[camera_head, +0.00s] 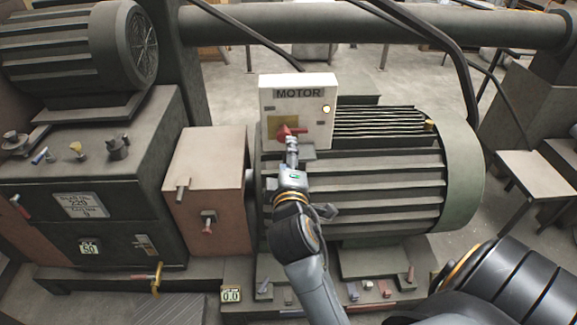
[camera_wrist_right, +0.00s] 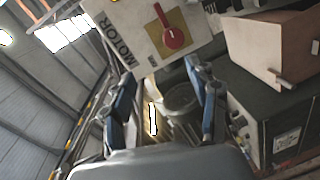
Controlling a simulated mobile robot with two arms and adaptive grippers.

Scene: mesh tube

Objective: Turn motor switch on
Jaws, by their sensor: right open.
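The motor switch is a red rotary knob (camera_head: 290,132) on a yellow plate, on the front of a white box (camera_head: 325,120) labelled MOTOR. I see no clear contact. My left gripper is not in view.
The box stands against a large ribbed green motor (camera_head: 400,185). Black cables hang above. A low bench (camera_head: 540,170) is at right.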

